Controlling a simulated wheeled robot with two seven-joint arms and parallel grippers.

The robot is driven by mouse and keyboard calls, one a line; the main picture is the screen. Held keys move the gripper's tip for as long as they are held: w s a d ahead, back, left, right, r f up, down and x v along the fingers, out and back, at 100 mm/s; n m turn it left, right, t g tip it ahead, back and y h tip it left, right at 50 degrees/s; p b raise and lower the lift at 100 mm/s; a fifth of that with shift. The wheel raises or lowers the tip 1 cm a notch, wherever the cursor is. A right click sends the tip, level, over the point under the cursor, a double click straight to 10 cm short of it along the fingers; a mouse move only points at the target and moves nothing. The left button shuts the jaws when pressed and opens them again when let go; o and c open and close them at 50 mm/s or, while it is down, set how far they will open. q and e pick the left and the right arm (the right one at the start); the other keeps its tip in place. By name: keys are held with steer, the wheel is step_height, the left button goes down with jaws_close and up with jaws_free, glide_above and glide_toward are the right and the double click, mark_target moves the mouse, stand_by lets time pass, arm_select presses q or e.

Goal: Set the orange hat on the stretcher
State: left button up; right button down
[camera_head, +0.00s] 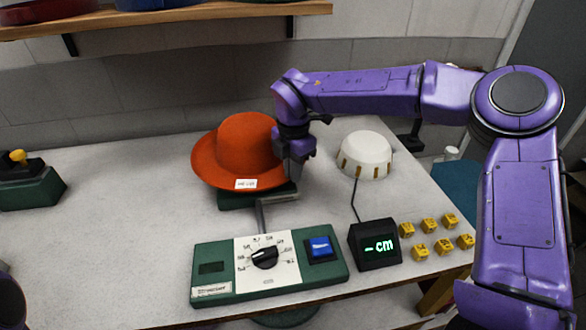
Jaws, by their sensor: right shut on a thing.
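The orange hat (245,140) is crown up, with a small white label on the front of its brim. It is at the middle of the table, over a green base (238,199) with a grey bar in front that runs toward the dial panel. The hat hides the top of that base, so I cannot tell whether it rests on it or hangs just above. My right gripper (296,172) points down at the hat's right side and is shut on the brim. My left gripper is out of view.
A white dome with gold slots (366,153) stands right of the hat, wired to a black "-cm" display (375,245). A green dial panel (215,255) with a blue button is in front. Several yellow cubes (430,225) lie at right. The left table is mostly clear.

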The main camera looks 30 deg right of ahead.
steer(key=shift+f+b, duration=0.45)
steer(key=shift+f, duration=0.1)
steer(key=c, duration=1.1)
jaws_free()
steer(key=shift+c, duration=0.2)
steer(key=shift+r, duration=0.1)
step_height(320, 180, up, 10)
steer(key=shift+r+b, duration=0.25)
steer(key=shift+b, duration=0.05)
